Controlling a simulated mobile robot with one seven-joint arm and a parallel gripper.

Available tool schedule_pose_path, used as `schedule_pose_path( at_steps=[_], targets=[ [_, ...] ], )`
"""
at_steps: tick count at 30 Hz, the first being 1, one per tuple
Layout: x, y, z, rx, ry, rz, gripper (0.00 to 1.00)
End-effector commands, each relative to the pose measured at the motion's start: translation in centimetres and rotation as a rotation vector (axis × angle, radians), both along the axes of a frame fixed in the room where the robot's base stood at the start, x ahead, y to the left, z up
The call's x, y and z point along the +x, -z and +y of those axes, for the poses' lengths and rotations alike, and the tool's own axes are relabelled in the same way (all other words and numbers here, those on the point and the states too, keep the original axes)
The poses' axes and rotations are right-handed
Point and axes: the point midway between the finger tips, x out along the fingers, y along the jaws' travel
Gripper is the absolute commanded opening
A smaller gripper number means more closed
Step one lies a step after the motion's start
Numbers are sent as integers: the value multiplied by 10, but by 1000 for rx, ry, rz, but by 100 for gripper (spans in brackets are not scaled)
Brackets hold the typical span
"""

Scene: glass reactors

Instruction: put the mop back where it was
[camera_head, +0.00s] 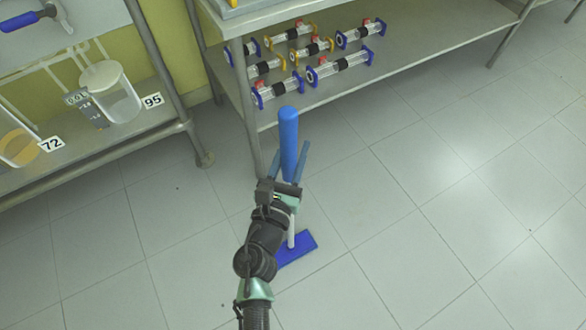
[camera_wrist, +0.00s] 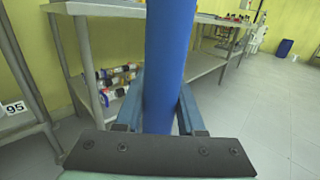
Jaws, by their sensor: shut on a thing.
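The mop has a thick blue handle (camera_head: 289,135), a thin white lower shaft (camera_head: 291,232) and a flat blue head (camera_head: 298,248). It stands upright on the tiled floor in the head view, in front of a table leg. My gripper (camera_head: 290,165) is shut on the blue handle, with one finger on each side. In the wrist view the handle (camera_wrist: 168,60) rises between the two fingers and runs out of the top of the picture. My own arm hides part of the mop head and shaft in the head view.
A metal table (camera_head: 390,82) stands behind the mop, with several glass tube parts on its lower shelf. A rack (camera_head: 125,140) at left holds containers labelled 72 and 95. The floor (camera_head: 450,220) to the right is clear. A blue bin (camera_wrist: 284,48) stands far back.

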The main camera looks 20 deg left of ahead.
Motion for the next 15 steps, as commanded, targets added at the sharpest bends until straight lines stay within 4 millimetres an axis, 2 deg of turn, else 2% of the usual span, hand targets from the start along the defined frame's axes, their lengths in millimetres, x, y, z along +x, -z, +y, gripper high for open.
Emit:
schedule_pose_path(
  at_steps=[5, 12, 15],
  targets=[
    [1, 8, 0, 1, 2, -7, 0],
    [1, 39, 0, 1, 1, -6, 0],
    [1, 42, 0, 3, 1, -7, 0]
  ],
)
